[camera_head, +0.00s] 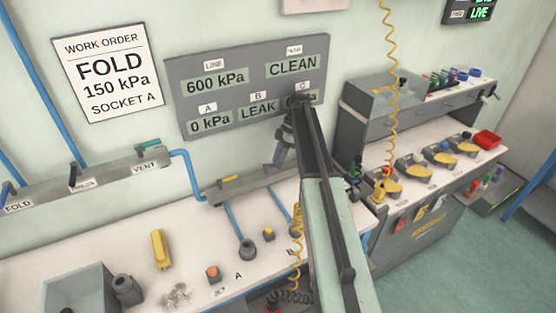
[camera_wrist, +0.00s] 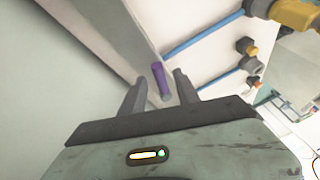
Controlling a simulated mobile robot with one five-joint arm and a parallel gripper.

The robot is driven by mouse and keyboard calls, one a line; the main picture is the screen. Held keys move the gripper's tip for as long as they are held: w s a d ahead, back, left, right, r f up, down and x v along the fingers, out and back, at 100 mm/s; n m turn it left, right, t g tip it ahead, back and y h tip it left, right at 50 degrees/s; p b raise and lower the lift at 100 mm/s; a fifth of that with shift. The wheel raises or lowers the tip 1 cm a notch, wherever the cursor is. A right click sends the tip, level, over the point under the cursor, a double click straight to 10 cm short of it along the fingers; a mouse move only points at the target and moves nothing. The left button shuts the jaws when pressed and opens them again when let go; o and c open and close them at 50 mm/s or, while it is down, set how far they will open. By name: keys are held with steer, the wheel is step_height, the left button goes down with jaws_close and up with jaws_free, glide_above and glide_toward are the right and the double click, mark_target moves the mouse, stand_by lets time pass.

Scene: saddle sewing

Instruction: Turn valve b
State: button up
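A purple valve handle (camera_wrist: 157,78) shows in the wrist view between the tips of my two fingers, and in the head view it shows (camera_head: 270,166) at the right end of the grey manifold (camera_head: 215,192). No letter is readable on it, so I cannot confirm that it is valve b. My gripper (camera_wrist: 160,92) is open, one finger on each side of the handle; I cannot tell whether either finger touches it. In the head view my gripper (camera_head: 281,152) is in front of the wall, partly hidden by my arm. A yellow handle (camera_head: 230,178) sits further left on the manifold.
The wall display (camera_head: 225,103) reads 600 kPa, CLEAN, A 0 kPa and B LEAK; C is covered by my arm. A work order (camera_head: 110,75) reads FOLD, 150 kPa, SOCKET A. Blue hoses run from the manifold to the bench (camera_head: 190,255). A coiled yellow cord (camera_head: 391,90) hangs right.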

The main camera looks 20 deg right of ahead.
steer(key=shift+a, duration=0.15)
step_height(320, 180, up, 4)
steer(key=p, duration=0.4)
steer(key=shift+r, duration=0.15)
steer(key=s+a, duration=0.1)
steer(key=s, duration=0.7)
steer(key=s+a+p, duration=0.1)
steer(key=s+a, duration=0.1)
steer(key=s, duration=0.5)
steer(key=shift+s+a+r, duration=0.25)
steer(key=shift+s+r, duration=0.1)
steer(key=shift+a, duration=0.1)
steer(key=c, duration=0.4)
steer(key=s+a+f+m, duration=0.1)
steer(key=a, duration=0.1)
steer(key=a+f+m+h+b, duration=0.1)
steer(key=a+m, duration=0.1)
steer(key=s+a+f+m, duration=0.1)
steer(key=a+m, duration=0.1)
steer(key=shift+s+a+h+b, duration=0.25)
steer(key=shift+s+h+b, duration=0.1)
steer(key=shift+h+b, duration=0.05)
jaws_close()
steer(key=s+a+f+m+t+h+b, duration=0.1)
steer(key=s+a+f+m+h+b, duration=0.1)
steer(key=a+m, duration=0.6)
steer(key=s+f+m+h, duration=0.1)
steer(key=m, duration=0.1)
steer(key=shift+s+m, duration=0.3)
steer(key=shift+s, duration=0.1)
